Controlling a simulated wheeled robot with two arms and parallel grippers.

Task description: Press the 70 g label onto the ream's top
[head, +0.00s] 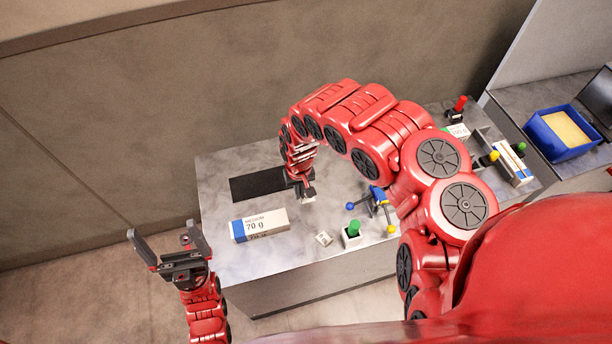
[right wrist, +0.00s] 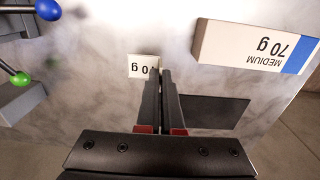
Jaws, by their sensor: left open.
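The ream (head: 270,221) lies on the grey table, a white pack with a blue end and "MEDIUM 70 g" printing. It shows upside down in the right wrist view (right wrist: 250,45). My right gripper (head: 303,184) is low over the table, right of the dark mat. In the right wrist view its fingers (right wrist: 160,74) are nearly together at the edge of the small white 70 g label (right wrist: 140,64), and one finger covers part of the print. The label also shows below the fingertips in the head view (head: 308,198). My left gripper (head: 172,240) is open and empty, left of the table.
A dark mat (head: 250,188) lies behind the ream. A blue bin (head: 563,150) stands far right.

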